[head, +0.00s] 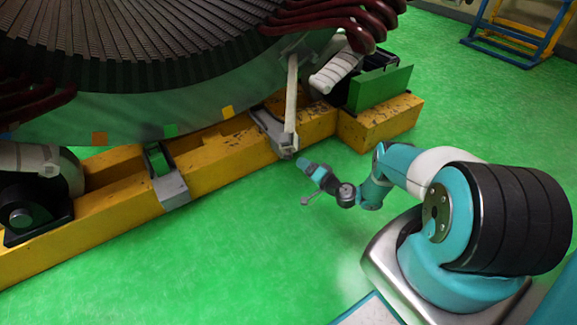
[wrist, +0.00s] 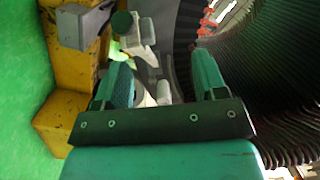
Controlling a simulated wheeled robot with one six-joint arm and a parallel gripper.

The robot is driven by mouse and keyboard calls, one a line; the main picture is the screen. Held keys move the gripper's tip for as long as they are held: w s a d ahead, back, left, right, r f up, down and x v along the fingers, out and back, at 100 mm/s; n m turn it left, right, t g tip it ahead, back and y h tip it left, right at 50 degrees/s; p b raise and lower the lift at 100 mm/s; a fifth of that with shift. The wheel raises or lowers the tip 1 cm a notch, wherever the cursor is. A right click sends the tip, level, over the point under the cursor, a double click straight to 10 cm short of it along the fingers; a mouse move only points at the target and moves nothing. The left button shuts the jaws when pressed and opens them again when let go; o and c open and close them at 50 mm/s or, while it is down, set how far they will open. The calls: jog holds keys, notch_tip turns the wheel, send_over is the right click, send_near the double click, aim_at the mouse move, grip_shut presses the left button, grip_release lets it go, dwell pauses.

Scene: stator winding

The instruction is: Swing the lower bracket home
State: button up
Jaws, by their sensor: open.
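A pale, narrow bracket arm (head: 291,95) stands nearly upright at the stator's lower rim in the head view. Its lower end meets a grey foot (head: 272,125) on the yellow beam. I take this as the lower bracket, but cannot be sure. My gripper (head: 306,167) is just right of and below that foot, apart from it. In the wrist view my gripper (wrist: 162,64) has its two teal fingers spread wide. A pale fitting (wrist: 140,45) shows beyond and between them; I cannot tell whether it is the bracket. Nothing is held.
The stator (head: 130,45) with dark red coil ends (head: 330,18) fills the upper left. The yellow beam (head: 225,145) carries it and blocks the left side. A green panel (head: 380,88) stands on its right end. The green floor (head: 240,240) in front is clear.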

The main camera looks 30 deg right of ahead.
jog(key=s+d+f+m+h+b, duration=0.1)
jog(key=s+f+m+h, duration=0.1)
jog(key=s+f+h, duration=0.3)
jog(key=y+b, duration=0.2)
jog(key=b, duration=1.5)
send_near(290, 158)
jog(key=w+f, duration=0.1)
jog(key=w, duration=0.3)
jog(key=w+b, duration=0.1)
jog(key=b, duration=0.4)
jog(key=shift+a+f+t, duration=0.1)
jog(key=shift+t, duration=0.3)
jog(key=w, duration=0.2)
jog(key=w+b, duration=0.1)
jog(key=w, duration=0.3)
jog(key=shift+a+r+b, duration=0.1)
jog(key=shift+r+b, duration=0.2)
jog(key=shift+r, duration=0.05)
